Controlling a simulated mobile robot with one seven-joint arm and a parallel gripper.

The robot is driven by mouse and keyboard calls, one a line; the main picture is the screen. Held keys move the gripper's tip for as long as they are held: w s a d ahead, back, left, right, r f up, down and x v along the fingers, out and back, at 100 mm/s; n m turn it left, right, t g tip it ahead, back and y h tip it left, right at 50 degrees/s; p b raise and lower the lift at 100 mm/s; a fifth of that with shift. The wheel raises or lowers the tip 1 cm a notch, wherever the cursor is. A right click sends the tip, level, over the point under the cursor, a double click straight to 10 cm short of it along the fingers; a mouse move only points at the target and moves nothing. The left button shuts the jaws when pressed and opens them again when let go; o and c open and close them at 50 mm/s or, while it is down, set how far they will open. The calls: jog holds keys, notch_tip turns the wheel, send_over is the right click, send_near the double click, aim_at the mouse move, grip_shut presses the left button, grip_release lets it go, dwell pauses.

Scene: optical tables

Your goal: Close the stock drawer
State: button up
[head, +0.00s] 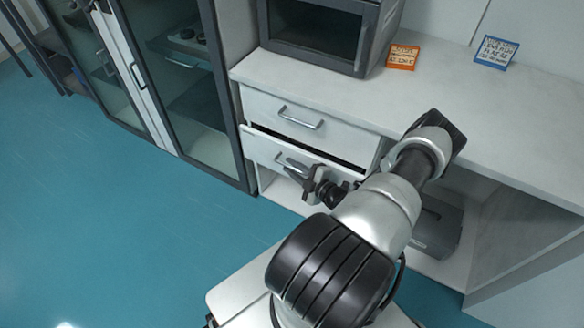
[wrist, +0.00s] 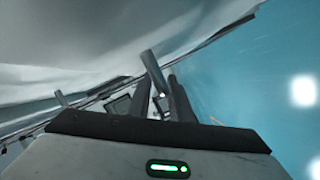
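The stock drawer appears to be the lower of two white drawers; its front (head: 258,149) stands out a little from the cabinet, with a dark gap above it. Its grey bar handle (head: 281,160) is partly hidden by my gripper (head: 303,180), which is at the drawer front. In the wrist view, a grey bar (wrist: 153,70), seemingly the handle, lies between the two dark fingers of my gripper (wrist: 161,98). The fingers stand apart, one on each side of the bar. Whether they touch it is unclear.
The upper drawer (head: 300,112) is closed. A dark oven-like box (head: 318,36) and two small cards, orange (head: 402,57) and blue (head: 494,52), stand on the counter (head: 470,110). A glass-door cabinet (head: 185,75) stands left. The blue floor (head: 120,220) in front is clear.

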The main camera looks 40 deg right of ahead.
aim_at(296, 160)
grip_shut()
jog(key=d+b, duration=0.1)
jog(key=w+d+b, duration=0.1)
jog(key=d, duration=0.1)
jog(key=shift+w+d+f, duration=0.15)
jog(key=shift+w+d, duration=0.05)
jog(key=shift+w+d+r, duration=0.1)
jog(key=shift+d+r, duration=0.1)
jog(key=shift+d, duration=0.1)
jog(key=shift+o, duration=1.8)
grip_release()
